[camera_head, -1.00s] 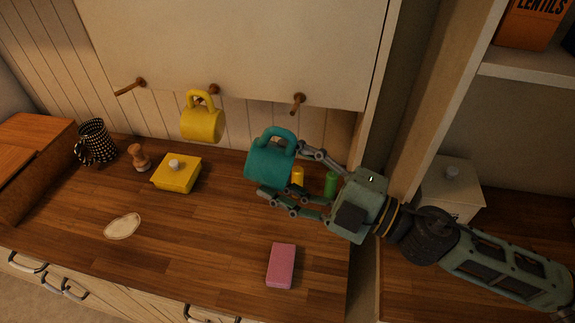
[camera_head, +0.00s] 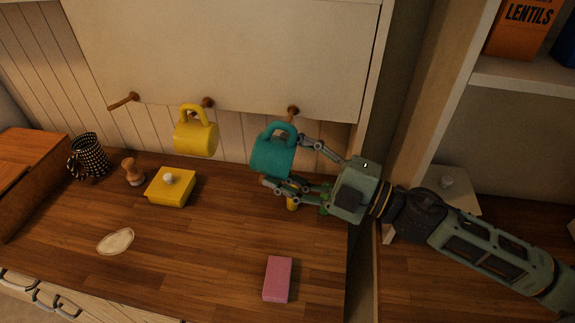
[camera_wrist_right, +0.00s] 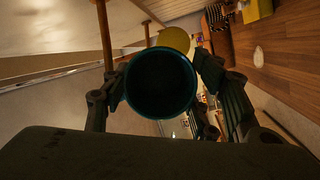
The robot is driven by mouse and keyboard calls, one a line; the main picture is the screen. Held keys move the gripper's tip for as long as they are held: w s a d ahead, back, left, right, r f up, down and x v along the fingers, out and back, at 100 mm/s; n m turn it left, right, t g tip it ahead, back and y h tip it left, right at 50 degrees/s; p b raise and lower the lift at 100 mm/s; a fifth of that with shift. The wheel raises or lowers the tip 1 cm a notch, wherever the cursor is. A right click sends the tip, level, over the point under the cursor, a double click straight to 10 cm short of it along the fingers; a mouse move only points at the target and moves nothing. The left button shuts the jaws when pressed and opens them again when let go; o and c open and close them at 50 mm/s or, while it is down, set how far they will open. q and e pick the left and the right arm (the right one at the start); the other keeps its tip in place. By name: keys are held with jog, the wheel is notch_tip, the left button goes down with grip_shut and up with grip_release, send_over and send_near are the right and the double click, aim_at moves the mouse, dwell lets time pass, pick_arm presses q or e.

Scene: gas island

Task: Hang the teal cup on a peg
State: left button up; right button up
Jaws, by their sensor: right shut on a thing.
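The teal cup (camera_head: 271,157) is held in the air by my right gripper (camera_head: 290,164), whose fingers close around its body from the right. Its handle points up, just below and left of the right wooden peg (camera_head: 292,111). I cannot tell whether handle and peg touch. The right wrist view shows the cup's round dark end (camera_wrist_right: 161,83) between the fingers (camera_wrist_right: 163,95). A yellow cup (camera_head: 196,138) hangs by its handle from the middle peg (camera_head: 208,102). The left peg (camera_head: 123,102) is bare. My left gripper is out of view.
On the counter (camera_head: 200,245) stand a black-and-white cup (camera_head: 90,156), a wooden stamp-like object (camera_head: 132,172) and a yellow box (camera_head: 171,187). A pink block (camera_head: 277,279) and pale oval (camera_head: 115,241) lie nearer. A cabinet side panel (camera_head: 414,110) stands close to my right arm.

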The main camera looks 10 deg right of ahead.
jog(key=w, duration=0.1)
jog(key=w+d, duration=0.1)
jog(key=w, duration=0.1)
jog(key=w+d+f, duration=0.1)
jog(key=w, duration=0.1)
jog(key=shift+d, duration=0.1)
dwell(0.5)
dwell(0.5)
jog(key=o, duration=1.4)
jog(key=shift+w, duration=0.1)
jog(key=shift+f, duration=0.1)
jog(key=shift+v, duration=3.8)
